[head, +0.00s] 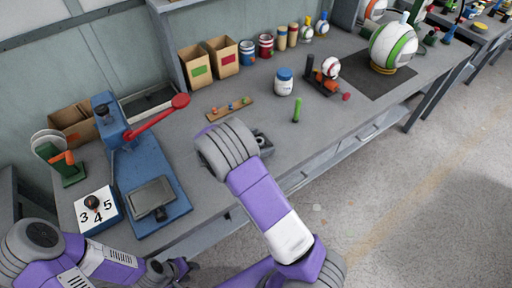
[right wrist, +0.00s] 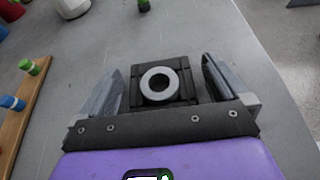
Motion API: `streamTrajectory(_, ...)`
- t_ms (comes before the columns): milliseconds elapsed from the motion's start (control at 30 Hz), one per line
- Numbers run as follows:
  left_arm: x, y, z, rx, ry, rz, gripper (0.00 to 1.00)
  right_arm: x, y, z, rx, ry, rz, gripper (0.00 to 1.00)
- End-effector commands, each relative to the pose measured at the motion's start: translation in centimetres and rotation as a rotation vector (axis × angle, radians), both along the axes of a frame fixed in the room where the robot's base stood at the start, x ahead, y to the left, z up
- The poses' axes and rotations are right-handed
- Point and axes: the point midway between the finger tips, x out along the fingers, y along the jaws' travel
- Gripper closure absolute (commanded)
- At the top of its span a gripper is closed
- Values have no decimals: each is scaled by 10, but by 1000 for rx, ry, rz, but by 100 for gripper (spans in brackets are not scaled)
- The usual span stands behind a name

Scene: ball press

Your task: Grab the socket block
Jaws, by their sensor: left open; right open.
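The socket block, a dark square block with a pale grey ring (right wrist: 160,84) on top, sits on the grey bench. In the right wrist view it lies between the two fingers of my right gripper (right wrist: 161,68), which is open, with a gap on each side. In the head view the block (head: 263,142) shows only in part beside my right wrist, which hides the fingers. My left gripper (head: 174,268) is open and empty at the lower left, in front of the bench's front edge and far from the block.
A peg strip (head: 229,109), a white jar (head: 284,83) and a green peg (head: 296,110) are behind the block. The bench right of the block is clear.

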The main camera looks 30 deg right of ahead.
Motion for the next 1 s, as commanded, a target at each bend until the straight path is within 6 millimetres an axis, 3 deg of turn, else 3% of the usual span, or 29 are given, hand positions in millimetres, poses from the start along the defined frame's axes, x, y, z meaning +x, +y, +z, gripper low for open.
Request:
streamTrajectory(167, 0, 0, 1, 0, 0, 0, 57, 0, 0, 1, 0, 0, 1, 0)
streamTrajectory(500, 0, 0, 1, 0, -1, 0, 57, 0, 0, 1, 0, 0, 0, 52)
streamTrajectory(533, 0, 0, 1, 0, -1, 0, 57, 0, 0, 1, -1, -1, 0, 54)
streamTrajectory(767, 0, 0, 2, 0, 0, 0, 57, 0, 0, 3, 0, -1, 0, 54)
streamTrajectory(1000, 0, 0, 17, 0, 0, 0, 57, 0, 0, 42, 0, -5, -1, 54)
